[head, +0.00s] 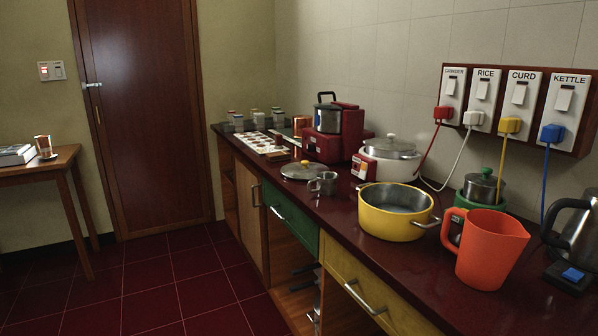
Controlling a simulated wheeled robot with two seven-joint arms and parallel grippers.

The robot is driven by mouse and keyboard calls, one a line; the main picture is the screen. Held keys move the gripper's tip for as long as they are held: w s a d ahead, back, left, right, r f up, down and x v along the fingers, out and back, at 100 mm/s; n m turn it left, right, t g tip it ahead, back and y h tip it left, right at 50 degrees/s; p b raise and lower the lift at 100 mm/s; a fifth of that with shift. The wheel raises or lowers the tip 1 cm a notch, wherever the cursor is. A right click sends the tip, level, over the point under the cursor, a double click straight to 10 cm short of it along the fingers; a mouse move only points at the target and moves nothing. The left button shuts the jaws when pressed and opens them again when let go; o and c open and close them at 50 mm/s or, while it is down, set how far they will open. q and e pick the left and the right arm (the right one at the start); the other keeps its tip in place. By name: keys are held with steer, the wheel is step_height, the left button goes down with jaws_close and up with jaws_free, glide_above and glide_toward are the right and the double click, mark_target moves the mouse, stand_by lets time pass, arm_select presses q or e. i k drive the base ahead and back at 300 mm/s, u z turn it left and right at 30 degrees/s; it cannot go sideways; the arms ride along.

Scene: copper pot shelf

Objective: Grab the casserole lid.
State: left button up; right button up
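The casserole lid (302,170) lies on the dark red counter, a round pale lid with a yellowish rim and a dark knob on top. It is left of and beyond the yellow casserole pot (388,222), which stands open with two metal handles. A small metal cup (324,184) stands close to the lid's near right side. Neither of my grippers is in view.
An orange jug (490,249), a white cooker (388,165), a red grinder (330,141) and a dark kettle (578,232) crowd the counter (335,223). Coloured cords hang from the wall sockets (517,104). The red tiled floor (172,282) in front is clear.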

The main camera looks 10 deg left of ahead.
mark_target(305, 171)
steer(key=u, duration=0.9)
steer(key=i, duration=1)
steer(key=u, duration=0.75)
steer(key=i, duration=1.4)
steer(key=z, duration=0.5)
